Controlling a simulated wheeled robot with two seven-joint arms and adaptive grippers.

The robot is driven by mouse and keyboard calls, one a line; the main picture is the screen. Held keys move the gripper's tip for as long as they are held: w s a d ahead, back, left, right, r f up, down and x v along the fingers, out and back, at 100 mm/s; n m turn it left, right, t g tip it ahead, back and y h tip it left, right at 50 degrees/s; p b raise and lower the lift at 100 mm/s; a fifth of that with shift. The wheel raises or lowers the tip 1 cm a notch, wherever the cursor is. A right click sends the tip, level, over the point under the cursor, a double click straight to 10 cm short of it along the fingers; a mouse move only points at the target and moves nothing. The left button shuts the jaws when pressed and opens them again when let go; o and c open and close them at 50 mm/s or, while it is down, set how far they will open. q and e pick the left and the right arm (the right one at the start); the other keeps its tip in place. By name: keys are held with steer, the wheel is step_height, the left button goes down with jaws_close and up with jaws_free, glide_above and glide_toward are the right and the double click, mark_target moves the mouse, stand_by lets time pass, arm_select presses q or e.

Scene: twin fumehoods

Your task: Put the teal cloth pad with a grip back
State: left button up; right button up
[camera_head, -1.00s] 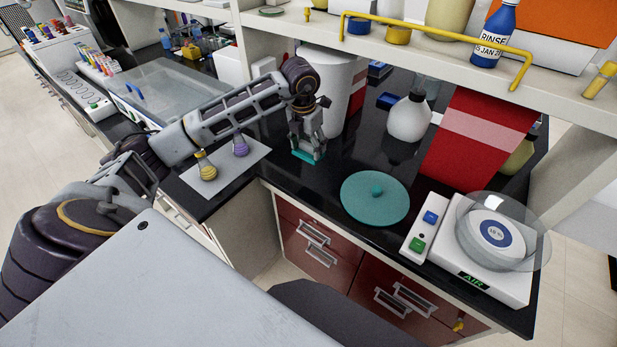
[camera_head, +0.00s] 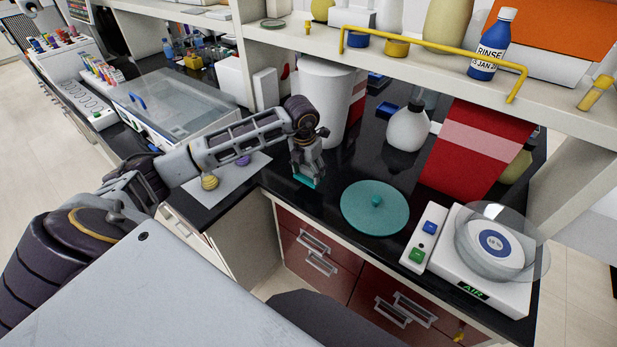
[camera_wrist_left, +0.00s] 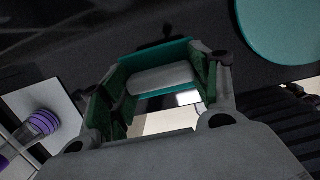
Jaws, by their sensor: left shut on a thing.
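My left gripper (camera_head: 307,172) is shut on the teal cloth pad (camera_head: 306,182). It is low over the black counter near the inner corner, left of a round teal disc. In the left wrist view the pad (camera_wrist_left: 150,54) shows as a teal strip behind its grey bar-shaped grip (camera_wrist_left: 160,79), which lies between the green-lined fingers. I cannot tell whether the pad touches the counter. My right gripper is not in view.
The round teal disc with a knob (camera_head: 374,208) lies near the front edge. A balance (camera_head: 490,270) stands right of it. A white bin (camera_head: 322,95) and white bottle (camera_head: 407,128) stand behind. A pale mat (camera_head: 232,185) with yellow and purple ribbed objects lies left. The shelf has a yellow rail (camera_head: 430,55).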

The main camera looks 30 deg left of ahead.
mark_target(308, 176)
arm_select(q)
steer(key=shift+f+p, duration=0.3)
steer(key=shift+f, duration=1.6)
steer(key=shift+f, duration=0.15)
steer(key=o, duration=1.1)
steer(key=shift+c, duration=0.2)
steer(key=shift+r, duration=0.2)
step_height(308, 176, up, 12)
steer(key=s+b, duration=0.2)
steer(key=shift+w+f, duration=0.1)
